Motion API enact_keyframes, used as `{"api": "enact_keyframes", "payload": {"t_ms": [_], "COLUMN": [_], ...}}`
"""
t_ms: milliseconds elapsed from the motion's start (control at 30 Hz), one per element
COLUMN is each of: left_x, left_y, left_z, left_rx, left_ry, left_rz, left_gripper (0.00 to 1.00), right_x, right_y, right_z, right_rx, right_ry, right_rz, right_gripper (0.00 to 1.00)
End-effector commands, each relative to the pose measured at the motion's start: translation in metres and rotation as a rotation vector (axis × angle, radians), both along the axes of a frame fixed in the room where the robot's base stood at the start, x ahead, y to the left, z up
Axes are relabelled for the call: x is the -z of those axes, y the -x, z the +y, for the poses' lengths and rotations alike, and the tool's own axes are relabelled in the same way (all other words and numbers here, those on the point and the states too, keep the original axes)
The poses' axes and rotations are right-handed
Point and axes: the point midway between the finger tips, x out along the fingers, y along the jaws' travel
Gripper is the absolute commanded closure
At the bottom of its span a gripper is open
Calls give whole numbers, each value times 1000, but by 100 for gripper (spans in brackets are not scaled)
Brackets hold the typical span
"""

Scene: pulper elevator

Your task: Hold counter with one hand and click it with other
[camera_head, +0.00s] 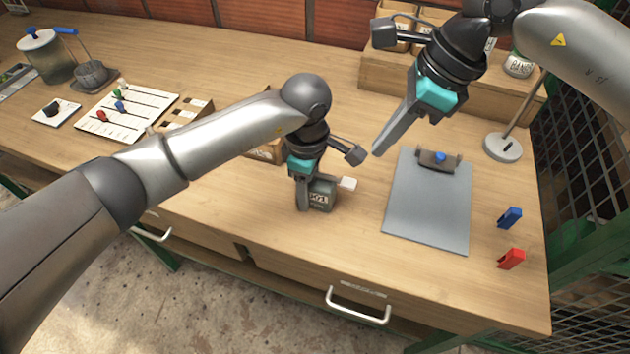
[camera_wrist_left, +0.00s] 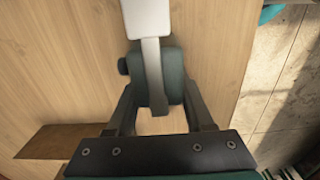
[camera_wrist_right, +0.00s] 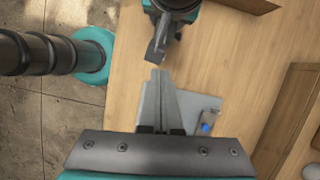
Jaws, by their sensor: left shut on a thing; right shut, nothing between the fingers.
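The counter (camera_head: 320,194) is a small dark green-grey box with a number window and a pale lever (camera_head: 347,183) sticking out to the right. It stands on or just above the table; I cannot tell which. My left gripper (camera_head: 303,200) is shut on the counter. In the left wrist view the counter (camera_wrist_left: 172,75) sits between the fingers, with the pale lever (camera_wrist_left: 147,18) pointing up the picture. My right gripper (camera_head: 378,152) is shut and empty, raised above the table to the right of the counter and apart from it. Its closed fingertips (camera_wrist_right: 158,75) show in the right wrist view.
A grey clipboard (camera_head: 428,215) lies right of the counter, with blue (camera_head: 510,217) and red (camera_head: 511,259) clips beyond it. A wooden shelf (camera_head: 455,92) stands at the back. A white board with coloured pegs (camera_head: 142,122) lies left. The table front near the counter is clear.

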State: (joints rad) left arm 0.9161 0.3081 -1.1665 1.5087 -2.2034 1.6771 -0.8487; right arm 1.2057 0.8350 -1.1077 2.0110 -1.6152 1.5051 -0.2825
Motion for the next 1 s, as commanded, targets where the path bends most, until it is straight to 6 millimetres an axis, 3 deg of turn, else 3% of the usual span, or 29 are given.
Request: {"api": "enact_keyframes", "payload": {"t_ms": [233, 367, 733, 1000], "left_x": [0, 0, 0, 0], "left_y": [0, 0, 0, 0], "left_z": [0, 0, 0, 0], "left_rx": [0, 0, 0, 0], "left_ry": [0, 0, 0, 0], "left_rz": [-1, -1, 0, 0], "left_gripper": [100, 100, 100, 100], "right_x": [1, 2, 2, 5], "right_y": [0, 2, 2, -2], "right_z": [1, 3, 3, -15], "right_rx": [25, 134, 746, 1194], "right_ry": [-17, -88, -426, -611], "right_rz": [14, 79, 517, 917], "right_gripper": [100, 100, 100, 100]}}
